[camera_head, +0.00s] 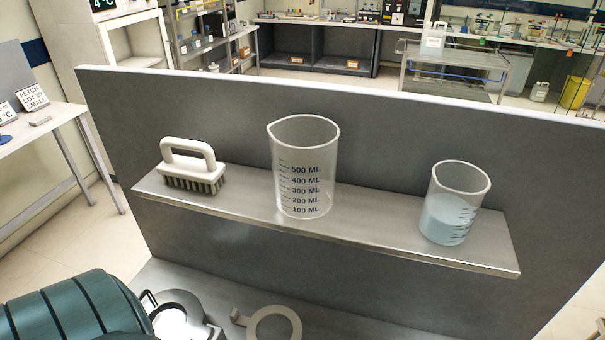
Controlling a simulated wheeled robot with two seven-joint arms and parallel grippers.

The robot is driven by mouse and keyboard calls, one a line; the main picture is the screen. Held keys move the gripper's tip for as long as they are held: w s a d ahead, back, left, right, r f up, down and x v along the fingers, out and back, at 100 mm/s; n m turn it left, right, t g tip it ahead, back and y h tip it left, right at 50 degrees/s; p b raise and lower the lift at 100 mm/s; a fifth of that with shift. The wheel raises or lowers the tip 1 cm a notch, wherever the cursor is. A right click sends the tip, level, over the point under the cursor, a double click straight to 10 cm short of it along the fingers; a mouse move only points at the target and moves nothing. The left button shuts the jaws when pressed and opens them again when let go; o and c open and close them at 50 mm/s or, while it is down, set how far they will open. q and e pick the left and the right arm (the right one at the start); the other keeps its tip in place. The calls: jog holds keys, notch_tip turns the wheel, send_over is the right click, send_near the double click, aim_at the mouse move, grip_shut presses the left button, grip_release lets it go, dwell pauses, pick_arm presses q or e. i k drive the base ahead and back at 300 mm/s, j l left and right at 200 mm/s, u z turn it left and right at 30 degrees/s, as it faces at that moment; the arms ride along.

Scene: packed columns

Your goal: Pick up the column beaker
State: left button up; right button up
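Two clear beakers stand upright on a narrow metal shelf (350,236). The larger beaker (304,165) is at the middle, looks empty and bears dark marks from 100 to 500 ML. The smaller beaker (451,212) is near the right end and holds pale blue liquid to about half its height. Nothing on them shows which one is the column beaker.
A white-handled brush (192,166) sits at the shelf's left end. A grey panel (400,140) rises behind the shelf. Below are a teal ribbed body (75,310) and a pale ring (272,324). Clear shelf lies between the beakers.

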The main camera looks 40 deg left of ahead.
aim_at(304, 149)
jog(key=k+j+u, duration=0.1)
jog(key=k+j, duration=0.7)
jog(key=k+j+u, duration=0.15)
jog(key=k+j, duration=0.25)
jog(key=j, duration=0.2)
jog(key=k+j, duration=0.4)
jog(key=k+j+u, duration=0.15)
jog(key=k+j, duration=0.2)
jog(key=j, duration=0.3)
